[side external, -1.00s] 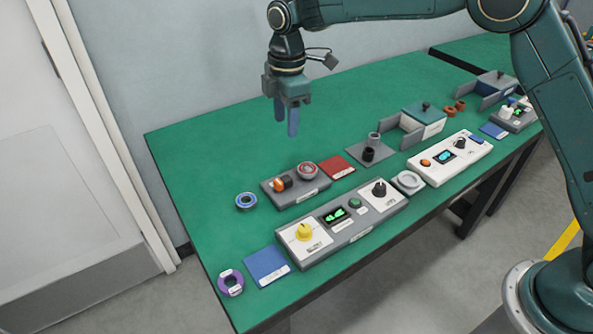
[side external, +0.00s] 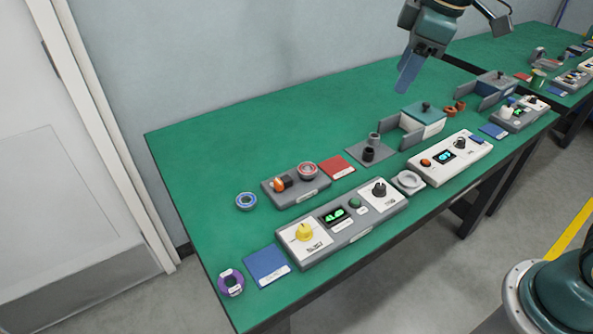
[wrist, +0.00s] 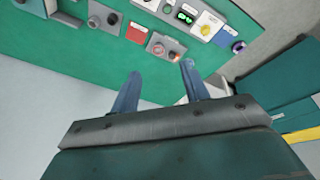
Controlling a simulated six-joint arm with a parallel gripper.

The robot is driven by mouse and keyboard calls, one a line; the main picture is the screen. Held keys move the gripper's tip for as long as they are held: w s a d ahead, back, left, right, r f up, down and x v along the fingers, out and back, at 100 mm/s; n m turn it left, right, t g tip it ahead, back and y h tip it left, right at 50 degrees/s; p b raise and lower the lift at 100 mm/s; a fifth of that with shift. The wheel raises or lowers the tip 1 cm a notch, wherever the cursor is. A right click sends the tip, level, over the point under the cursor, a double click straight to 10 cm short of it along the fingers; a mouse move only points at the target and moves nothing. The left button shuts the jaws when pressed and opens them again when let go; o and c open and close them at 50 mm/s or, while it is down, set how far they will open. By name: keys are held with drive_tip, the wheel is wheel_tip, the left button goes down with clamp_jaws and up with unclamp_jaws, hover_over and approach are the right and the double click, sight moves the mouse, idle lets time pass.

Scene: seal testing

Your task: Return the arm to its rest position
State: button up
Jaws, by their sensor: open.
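My gripper (side external: 407,76) hangs in the air above the back right part of the green table (side external: 210,155) in the side view. Its blue fingers point down and slightly left. In the wrist view my gripper (wrist: 161,80) shows two blue fingers spread apart with nothing between them. It touches none of the things on the table.
On the table are a grey control panel with a yellow knob (side external: 304,231), a smaller grey box with an orange knob (side external: 279,185), a white device (side external: 450,157), a green-lidded box (side external: 424,113), a blue ring (side external: 246,201) and a purple ring (side external: 231,283). The table's back left is clear.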

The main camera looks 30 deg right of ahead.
drive_tip(key=s+d+f+m+t, duration=0.1)
drive_tip(key=s+m, duration=0.3)
drive_tip(key=s, duration=0.5)
drive_tip(key=s+d+f+m+t, duration=0.1)
drive_tip(key=s+d+m, duration=0.3)
drive_tip(key=s, duration=0.6)
drive_tip(key=shift+s+d+f+h, duration=0.15)
drive_tip(key=shift+d+f+h, duration=0.2)
drive_tip(key=shift+f, duration=0.55)
drive_tip(key=shift+o, duration=0.4)
drive_tip(key=o, duration=0.4)
